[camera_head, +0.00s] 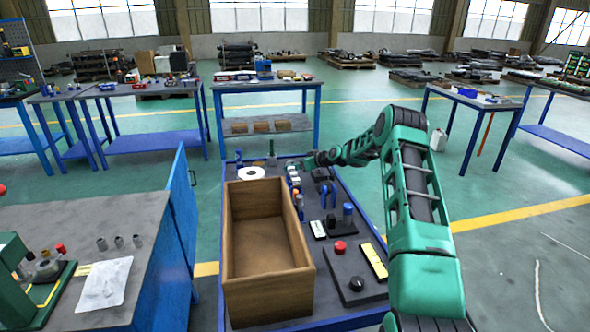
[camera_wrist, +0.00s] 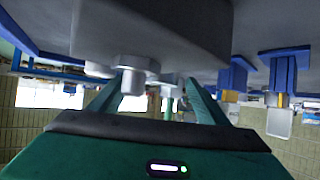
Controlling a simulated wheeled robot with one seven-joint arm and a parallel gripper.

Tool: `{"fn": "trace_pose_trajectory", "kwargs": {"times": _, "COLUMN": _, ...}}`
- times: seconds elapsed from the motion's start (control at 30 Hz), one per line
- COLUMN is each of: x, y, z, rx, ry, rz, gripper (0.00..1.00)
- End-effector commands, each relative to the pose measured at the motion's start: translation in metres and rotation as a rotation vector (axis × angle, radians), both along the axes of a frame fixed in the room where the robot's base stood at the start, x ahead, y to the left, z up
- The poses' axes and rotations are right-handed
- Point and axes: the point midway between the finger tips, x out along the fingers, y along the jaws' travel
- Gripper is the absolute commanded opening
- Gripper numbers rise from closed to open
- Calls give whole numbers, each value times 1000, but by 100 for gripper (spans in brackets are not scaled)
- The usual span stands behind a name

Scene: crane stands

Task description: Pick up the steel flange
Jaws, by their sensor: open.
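My gripper (camera_head: 312,161) is at the far end of the blue-edged bench, low over its dark top. In the wrist view its two green fingers (camera_wrist: 155,98) are apart. A small silver stepped round piece (camera_wrist: 170,82) shows between them, farther off; I cannot tell whether it is the steel flange. Closer, a grey block (camera_wrist: 150,28) with silver bolt-like parts (camera_wrist: 132,70) fills the upper middle. In the head view, small silver pieces (camera_head: 293,170) sit just left of my gripper. A pale ring (camera_head: 251,173) lies farther left. No piece is clearly the flange.
An open wooden box (camera_head: 303,262) takes up the bench's left side. Blue clamp-like parts (camera_head: 325,195), a red button (camera_head: 339,247) and a black knob (camera_head: 356,284) stand on the right. Blue parts (camera_wrist: 283,75) show right in the wrist view. A table (camera_head: 265,86) stands beyond.

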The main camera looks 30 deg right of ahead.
Motion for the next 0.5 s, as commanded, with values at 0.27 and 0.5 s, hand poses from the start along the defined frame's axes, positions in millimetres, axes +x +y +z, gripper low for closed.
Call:
{"fn": "trace_pose_trajectory", "kwargs": {"times": 0.27, "x": 8, "y": 3, "z": -5, "rx": 0, "ry": 1, "rz": 1, "gripper": 69}}
{"fn": "trace_pose_trajectory", "kwargs": {"times": 0.5, "x": 8, "y": 3, "z": -5, "rx": 0, "ry": 1, "rz": 1, "gripper": 34}}
